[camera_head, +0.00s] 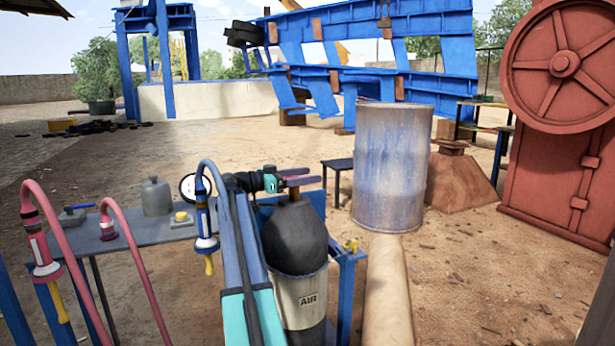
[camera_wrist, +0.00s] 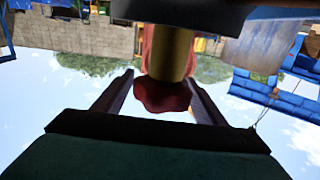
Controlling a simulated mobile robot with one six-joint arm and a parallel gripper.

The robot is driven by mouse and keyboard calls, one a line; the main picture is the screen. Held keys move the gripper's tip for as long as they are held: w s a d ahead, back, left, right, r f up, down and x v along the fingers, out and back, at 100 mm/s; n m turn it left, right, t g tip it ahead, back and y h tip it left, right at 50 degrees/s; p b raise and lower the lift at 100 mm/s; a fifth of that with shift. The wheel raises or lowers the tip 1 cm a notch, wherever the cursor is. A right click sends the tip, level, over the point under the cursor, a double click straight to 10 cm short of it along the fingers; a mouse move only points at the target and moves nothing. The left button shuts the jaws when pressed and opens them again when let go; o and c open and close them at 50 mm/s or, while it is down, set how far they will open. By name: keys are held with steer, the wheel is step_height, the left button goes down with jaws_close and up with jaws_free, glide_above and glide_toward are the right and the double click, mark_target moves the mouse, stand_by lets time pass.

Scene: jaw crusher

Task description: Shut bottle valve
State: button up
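The air bottle (camera_head: 294,238) is a dark grey cylinder standing upright in a pale holder marked AIR. My gripper (camera_head: 298,178) is at the bottle's top, with its two fingers level and one beyond the other. In the wrist view, a dark red valve knob (camera_wrist: 160,97) on a brass stem (camera_wrist: 169,54) lies between the fingers of my gripper (camera_wrist: 161,80). The fingers stand apart on both sides of the knob, with narrow gaps showing near the palm. Contact at the fingertips is hard to make out. In the head view the knob is mostly hidden by the fingers.
A grey bench (camera_head: 140,232) with red hoses (camera_head: 118,235), a gauge (camera_head: 188,187) and fittings stands left of the bottle. A blue frame (camera_head: 346,262) is right beside the bottle. A rusty blue drum (camera_head: 390,165) stands behind, right. Open dirt ground lies farther right.

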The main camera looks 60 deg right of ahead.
steer(key=shift+r+p, duration=0.9)
steer(key=shift+r, duration=0.2)
steer(key=s+a+r+p, duration=0.2)
steer(key=s+a+p, duration=0.5)
steer(key=a, duration=0.6)
steer(key=shift+s+a+r, duration=0.25)
steer(key=shift+s+r, duration=0.15)
steer(key=shift+s, duration=0.5)
steer(key=shift+s, duration=0.15)
